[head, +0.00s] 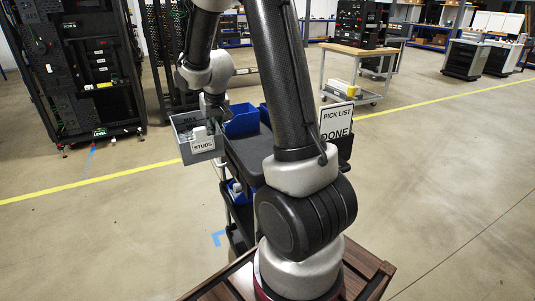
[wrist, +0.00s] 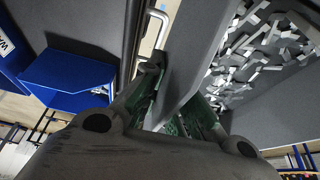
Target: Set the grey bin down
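The grey bin (head: 201,148) with a "STUDS" label hangs at the left side of the dark cart (head: 250,158), above the floor. In the wrist view its grey wall (wrist: 192,50) runs between my fingers, and many small light pieces (wrist: 255,50) lie inside it. My gripper (head: 212,110) is shut on the bin's wall; its green-padded fingers also show in the wrist view (wrist: 172,108). The bin's underside is hidden.
A blue bin (head: 241,121) stands on the cart just right of the grey bin; it also shows in the wrist view (wrist: 68,80). A "PICK LIST DONE" sign (head: 337,121) stands at the cart's right. A black rack (head: 85,70) stands back left. Open floor lies left.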

